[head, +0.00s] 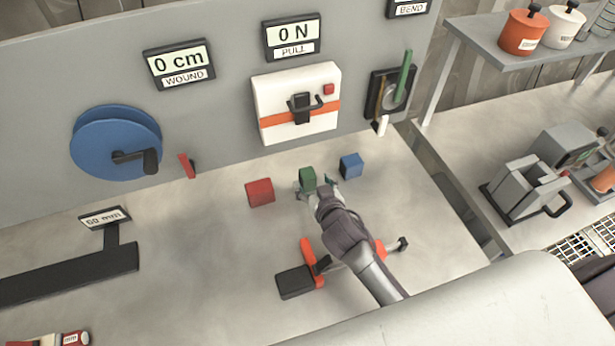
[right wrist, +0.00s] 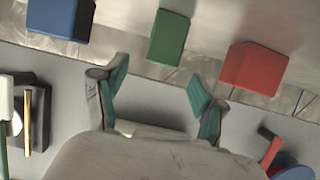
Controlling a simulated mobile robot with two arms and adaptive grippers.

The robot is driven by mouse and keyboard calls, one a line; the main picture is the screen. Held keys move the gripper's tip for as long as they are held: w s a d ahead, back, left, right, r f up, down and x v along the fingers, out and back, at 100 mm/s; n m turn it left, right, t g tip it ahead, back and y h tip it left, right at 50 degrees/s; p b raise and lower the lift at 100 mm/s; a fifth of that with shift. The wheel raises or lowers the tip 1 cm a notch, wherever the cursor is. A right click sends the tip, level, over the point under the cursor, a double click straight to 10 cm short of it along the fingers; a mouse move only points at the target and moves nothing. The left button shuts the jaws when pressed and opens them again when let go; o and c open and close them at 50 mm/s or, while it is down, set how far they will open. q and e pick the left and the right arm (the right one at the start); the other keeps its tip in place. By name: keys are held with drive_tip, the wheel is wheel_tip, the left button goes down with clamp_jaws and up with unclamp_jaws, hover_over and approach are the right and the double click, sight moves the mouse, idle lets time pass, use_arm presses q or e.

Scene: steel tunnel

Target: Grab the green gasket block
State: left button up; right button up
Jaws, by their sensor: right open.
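The green gasket block (head: 307,176) stands on the grey bench between a red block (head: 260,192) on its left and a blue block (head: 351,165) on its right. My right gripper (head: 315,186) is open and empty, close to the near side of the green block in the head view. In the right wrist view, the green block (right wrist: 170,37) lies beyond the spread fingertips of the right gripper (right wrist: 158,76), roughly in line with the gap. The blue block (right wrist: 62,18) and red block (right wrist: 254,67) flank it there. My left gripper is not in view.
A red and black clamp-like tool (head: 311,267) lies on the bench partly behind my right arm. A blue reel (head: 115,142) and a white pull box (head: 296,103) are on the back panel.

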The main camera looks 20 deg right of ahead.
sight(310, 180)
drive_tip(key=shift+w+f, duration=0.15)
drive_tip(key=shift+w, duration=0.4)
drive_tip(key=x, duration=0.2)
drive_tip(key=p+x, duration=0.1)
drive_tip(key=shift+w+f, duration=0.15)
drive_tip(key=shift+f, duration=0.4)
drive_tip(key=shift+w+f, duration=0.3)
drive_tip(key=shift+w, duration=0.25)
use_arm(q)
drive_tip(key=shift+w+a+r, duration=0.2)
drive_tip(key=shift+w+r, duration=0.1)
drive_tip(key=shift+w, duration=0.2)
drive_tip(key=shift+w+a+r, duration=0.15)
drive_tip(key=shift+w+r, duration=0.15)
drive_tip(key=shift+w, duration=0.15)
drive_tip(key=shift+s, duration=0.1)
use_arm(e)
drive_tip(key=shift+s, duration=0.1)
drive_tip(key=shift+c, duration=0.3)
drive_tip(key=c, duration=1.2)
drive_tip(key=shift+c, duration=0.2)
drive_tip(key=shift+r, duration=0.15)
